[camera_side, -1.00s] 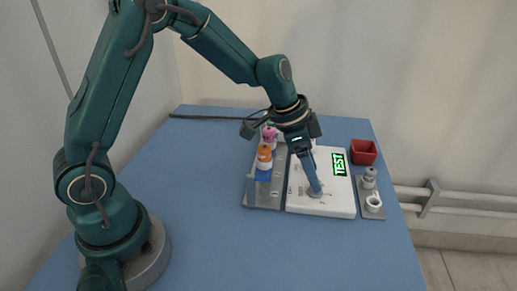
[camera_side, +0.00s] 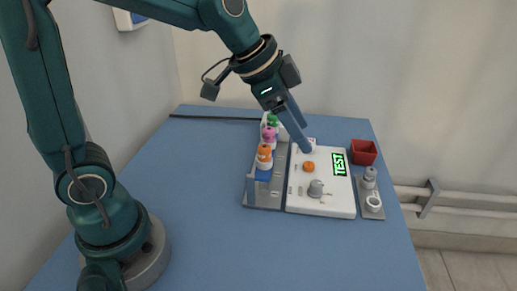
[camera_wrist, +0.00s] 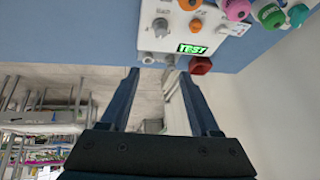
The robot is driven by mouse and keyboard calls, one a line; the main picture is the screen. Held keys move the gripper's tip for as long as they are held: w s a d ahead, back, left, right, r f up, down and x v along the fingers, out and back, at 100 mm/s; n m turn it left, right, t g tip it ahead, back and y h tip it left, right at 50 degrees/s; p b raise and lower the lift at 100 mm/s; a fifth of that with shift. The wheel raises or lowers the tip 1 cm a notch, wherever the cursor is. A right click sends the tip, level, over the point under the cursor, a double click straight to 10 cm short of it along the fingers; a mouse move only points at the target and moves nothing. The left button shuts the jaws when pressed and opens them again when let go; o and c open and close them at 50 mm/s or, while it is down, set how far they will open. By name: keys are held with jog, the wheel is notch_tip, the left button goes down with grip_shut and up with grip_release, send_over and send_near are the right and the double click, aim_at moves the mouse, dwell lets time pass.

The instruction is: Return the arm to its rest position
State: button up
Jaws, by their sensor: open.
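My gripper (camera_side: 297,124) is open and empty. In the side view it is raised above the far part of the white panel, its long blue fingers pointing down to the right. In the wrist view its two fingers (camera_wrist: 163,75) are spread wide with nothing between them. The white panel (camera_side: 334,206) lies on the blue table, with a lit green TEST display (camera_side: 339,164), an orange knob (camera_side: 308,167) and a grey knob (camera_side: 316,188). The wrist view also shows the panel (camera_wrist: 170,42) at its top.
A grey rack (camera_side: 262,199) left of the panel holds bottles with orange (camera_side: 264,153), pink (camera_side: 269,134) and green tops. A red box (camera_side: 363,152) and a small tray (camera_side: 372,211) with grey and white pieces stand right. The blue table's (camera_side: 220,240) front is clear.

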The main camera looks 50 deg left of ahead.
jog(key=s+a+n+y, duration=0.1)
jog(key=s+n, duration=0.2)
jog(key=s, duration=0.5)
jog(key=s+a+f+n+y, duration=0.1)
jog(key=s+a+n, duration=0.1)
jog(key=s+n, duration=0.2)
jog(key=s, duration=0.3)
jog(key=shift+s+a+f+n, duration=0.25)
jog(key=shift+s+f+n, duration=0.05)
jog(key=shift+s, duration=0.05)
